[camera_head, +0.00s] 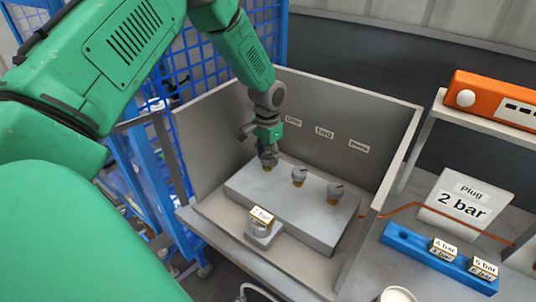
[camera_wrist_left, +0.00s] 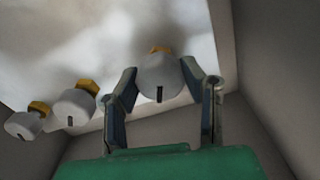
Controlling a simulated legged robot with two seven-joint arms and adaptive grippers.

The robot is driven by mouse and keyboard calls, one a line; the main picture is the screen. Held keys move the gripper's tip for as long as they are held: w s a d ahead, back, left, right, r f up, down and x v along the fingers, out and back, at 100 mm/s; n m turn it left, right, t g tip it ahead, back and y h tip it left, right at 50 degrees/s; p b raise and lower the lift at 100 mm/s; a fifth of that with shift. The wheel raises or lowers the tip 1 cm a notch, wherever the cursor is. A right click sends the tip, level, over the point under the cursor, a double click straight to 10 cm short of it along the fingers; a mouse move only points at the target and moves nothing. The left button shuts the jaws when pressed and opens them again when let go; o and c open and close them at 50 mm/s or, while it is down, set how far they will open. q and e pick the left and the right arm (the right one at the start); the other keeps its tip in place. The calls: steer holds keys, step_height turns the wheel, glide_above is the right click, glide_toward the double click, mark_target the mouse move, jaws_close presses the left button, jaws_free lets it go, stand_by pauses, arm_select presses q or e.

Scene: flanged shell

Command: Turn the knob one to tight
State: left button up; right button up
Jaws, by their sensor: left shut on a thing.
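My left gripper (camera_head: 268,157) reaches down to the leftmost of the three grey knobs on the light grey block. It is shut on this knob (camera_head: 268,167). In the left wrist view the knob (camera_wrist_left: 158,78) sits between the two fingers, with a dark slot mark on its face and a yellow part behind it. The middle knob (camera_head: 299,176) and the right knob (camera_head: 335,193) stand free beside it. Small labels are on the wall behind the knobs; the leftmost (camera_head: 293,121) seems to read "One". My right gripper is not in view.
The grey block (camera_head: 315,222) stands in an open-topped tray with raised walls (camera_head: 370,140). A "2 bar" plug (camera_head: 261,217) sits in front of the block. To the right are a blue holder (camera_head: 415,250) with more plugs, a "Plug 2 bar" sign (camera_head: 460,205) and an orange device (camera_head: 495,98).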

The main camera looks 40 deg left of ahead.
arm_select(q)
steer(key=m, duration=0.2)
steer(key=m+p, duration=0.1)
steer(key=m, duration=0.3)
steer(key=shift+w+r+m, duration=0.25)
steer(key=shift+w+m, duration=0.05)
steer(key=m+p, duration=0.1)
steer(key=m, duration=0.4)
steer(key=shift+m, duration=0.4)
steer(key=o, duration=1.1)
steer(key=shift+o, duration=0.2)
steer(key=shift+f, duration=0.15)
